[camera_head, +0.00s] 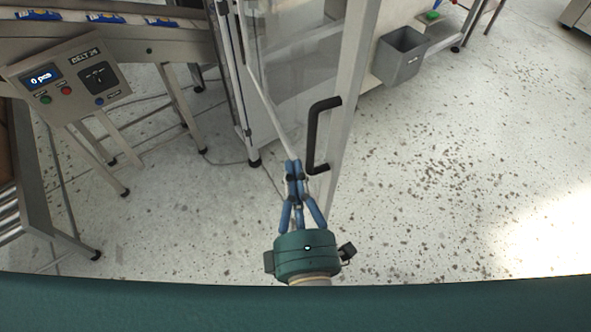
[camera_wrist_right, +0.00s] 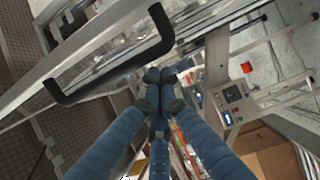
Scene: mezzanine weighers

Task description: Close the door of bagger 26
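The door (camera_head: 352,95) of the bagger stands open, a clear panel in a pale metal frame that reaches toward me in the head view. Its black handle (camera_head: 313,135) is on the frame's left side. My right gripper (camera_head: 293,168) is just left of the handle's lower end, its blue fingers together with nothing seen between them. In the right wrist view the handle (camera_wrist_right: 110,70) is left of and above the fingertips (camera_wrist_right: 160,78), and the fingers do not wrap around it. I cannot tell whether they touch the door. My left gripper is not in view.
A control box marked BELT 26 (camera_head: 72,78) and a conveyor (camera_head: 130,42) with packs stand at the left. A grey bin (camera_head: 400,56) hangs beyond the door. A roller table (camera_head: 25,190) is at the lower left. The speckled floor at the right is clear.

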